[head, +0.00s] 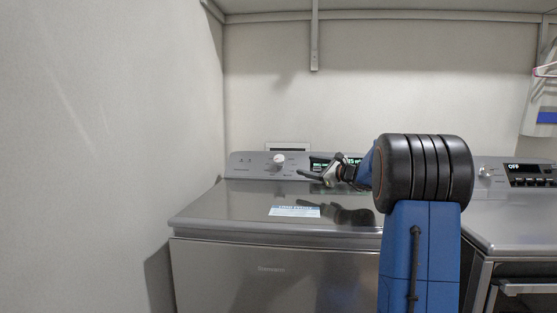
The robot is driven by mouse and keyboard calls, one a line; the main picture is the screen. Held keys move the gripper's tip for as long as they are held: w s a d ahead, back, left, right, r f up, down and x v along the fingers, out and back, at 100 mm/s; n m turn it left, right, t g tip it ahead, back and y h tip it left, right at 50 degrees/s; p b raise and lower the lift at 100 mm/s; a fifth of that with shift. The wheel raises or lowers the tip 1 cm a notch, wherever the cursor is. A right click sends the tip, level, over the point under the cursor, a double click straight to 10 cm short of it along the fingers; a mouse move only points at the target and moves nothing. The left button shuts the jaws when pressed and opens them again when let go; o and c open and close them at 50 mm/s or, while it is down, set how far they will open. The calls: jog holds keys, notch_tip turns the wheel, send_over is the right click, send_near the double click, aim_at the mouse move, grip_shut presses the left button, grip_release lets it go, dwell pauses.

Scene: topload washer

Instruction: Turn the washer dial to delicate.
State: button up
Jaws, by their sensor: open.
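The washer (220,208) is a grey top-loader with its lid shut. Its round white dial (279,158) sits on the back control panel (250,171), left of the lit display (319,163). The marks around the dial are too small to read. My gripper (318,176) is open and in front of the panel, to the right of the dial and apart from it. Nothing shows between its fingers. My blue and black arm hides the right part of the washer's panel and lid.
A label (295,211) lies on the washer lid. A second machine (513,220) with its own knob (486,171) and a display reading OFF stands at the right. A wall (110,150) rises close on the left. A shelf with a bracket (314,40) is above.

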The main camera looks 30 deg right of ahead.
aim_at(284, 161)
jog(key=shift+w, duration=0.55)
jog(key=x, duration=1.6)
jog(key=shift+w+a, duration=0.15)
jog(key=shift+w, duration=0.15)
jog(key=c, duration=1.1)
